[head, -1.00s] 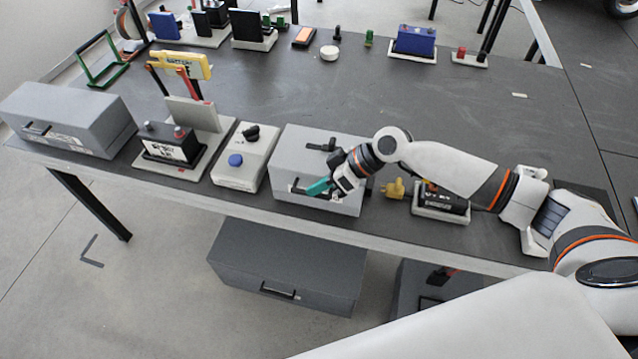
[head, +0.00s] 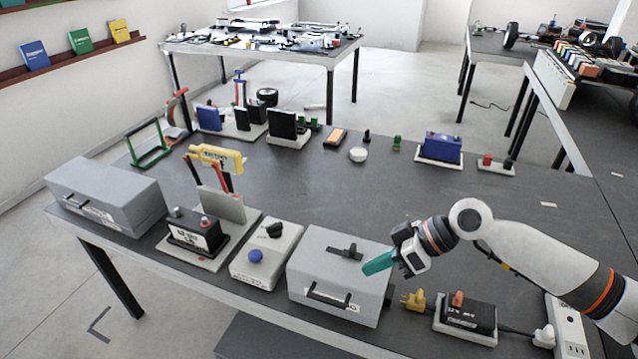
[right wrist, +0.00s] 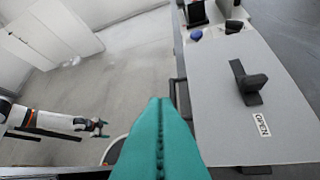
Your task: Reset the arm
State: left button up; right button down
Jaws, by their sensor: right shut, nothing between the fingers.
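My right arm comes in from the right in the head view. Its gripper (head: 378,264) has teal fingers pressed together with nothing between them. It hovers beside the upper right edge of the grey box (head: 335,276), which has a black latch on its lid and a black handle on its front. In the right wrist view the shut teal fingers (right wrist: 158,140) fill the lower middle, and the box's lid (right wrist: 215,110) lies to their right. My left gripper (right wrist: 98,127) shows small at the left of that view, over the floor. Its jaw state is too small to tell.
A black charger unit (head: 466,319) with a yellow plug (head: 413,299) sits right of the box. A white switch box (head: 266,252), a black battery (head: 196,235) and a grey case (head: 105,195) stand to the left. The middle of the dark table (head: 300,190) is clear.

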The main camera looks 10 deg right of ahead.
jog(key=s+a+f+h, duration=0.3)
jog(key=s+a+f, duration=0.6)
jog(key=s+f, duration=0.2)
jog(key=s+d+f+m+t+h, duration=0.1)
jog(key=s+d+f+m+h, duration=0.2)
jog(key=s+d+m+h, duration=0.45)
jog(key=s+d+f+g+y, duration=0.1)
jog(key=s+f, duration=0.1)
jog(key=f, duration=1.1)
jog(key=s+f+y, duration=0.1)
jog(key=s+f, duration=0.1)
jog(key=f, duration=1.1)
jog(key=s+d+f+g, duration=0.1)
jog(key=s+d+f, duration=0.2)
jog(key=s+f, duration=1.3)
jog(key=shift+s+g+h, duration=0.15)
jog(key=shift+g+h, duration=0.15)
jog(key=shift+h, duration=0.05)
